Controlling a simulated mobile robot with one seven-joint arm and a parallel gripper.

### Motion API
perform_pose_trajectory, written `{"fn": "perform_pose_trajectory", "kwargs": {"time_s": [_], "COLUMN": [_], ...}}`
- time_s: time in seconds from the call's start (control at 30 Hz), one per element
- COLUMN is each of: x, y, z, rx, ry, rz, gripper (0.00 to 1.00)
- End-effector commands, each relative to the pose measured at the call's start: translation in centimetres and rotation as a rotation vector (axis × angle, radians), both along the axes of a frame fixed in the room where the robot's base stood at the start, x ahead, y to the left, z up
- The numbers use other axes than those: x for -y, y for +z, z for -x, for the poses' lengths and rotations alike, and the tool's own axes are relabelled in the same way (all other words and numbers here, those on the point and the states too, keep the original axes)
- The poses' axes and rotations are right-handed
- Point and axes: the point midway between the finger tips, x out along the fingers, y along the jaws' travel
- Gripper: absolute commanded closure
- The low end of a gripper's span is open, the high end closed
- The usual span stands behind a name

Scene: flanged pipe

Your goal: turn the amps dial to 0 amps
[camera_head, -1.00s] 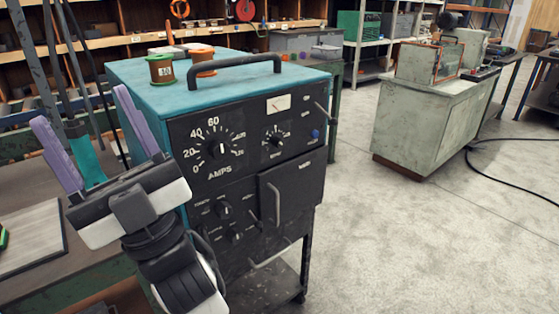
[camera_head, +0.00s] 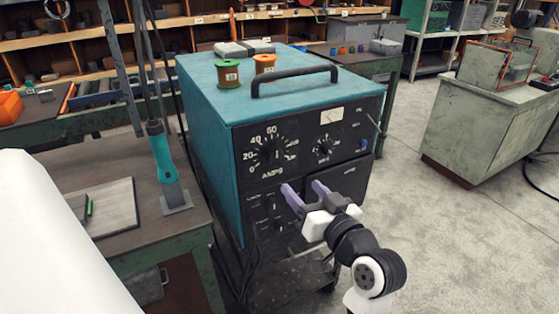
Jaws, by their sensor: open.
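The amps dial (camera_head: 271,155) is a round black knob on the dark front panel of the teal welding machine (camera_head: 209,146). White numbers 0, 20, 40 and 60 run up the left and over the top of its scale. The knob's exact pointer direction is too small to read surely. My gripper (camera_head: 306,189) has two purple fingers, spread apart and empty. It is in front of the panel, below and to the right of the dial in the picture. Contact with the panel cannot be told. The gripper hides part of the lower panel.
A smaller knob (camera_head: 323,147) and a meter (camera_head: 331,116) are right of the dial. A black handle (camera_head: 294,80) and spools (camera_head: 228,74) are on top. A workbench (camera_head: 135,205) stands left; open floor (camera_head: 440,245) lies right.

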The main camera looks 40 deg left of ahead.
Motion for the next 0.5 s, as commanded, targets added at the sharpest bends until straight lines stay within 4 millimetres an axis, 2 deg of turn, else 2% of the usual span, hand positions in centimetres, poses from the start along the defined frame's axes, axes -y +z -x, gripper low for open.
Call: {"fn": "perform_pose_trajectory", "kwargs": {"time_s": [0.3, 0.5], "x": [-6.5, -9.4], "y": [0.4, 0.3], "z": [-2.5, -3.8], "rx": [-0.001, 0.001], "ry": [0.004, 0.001], "rz": [-0.001, -0.002], "gripper": [0.41, 0.41]}}
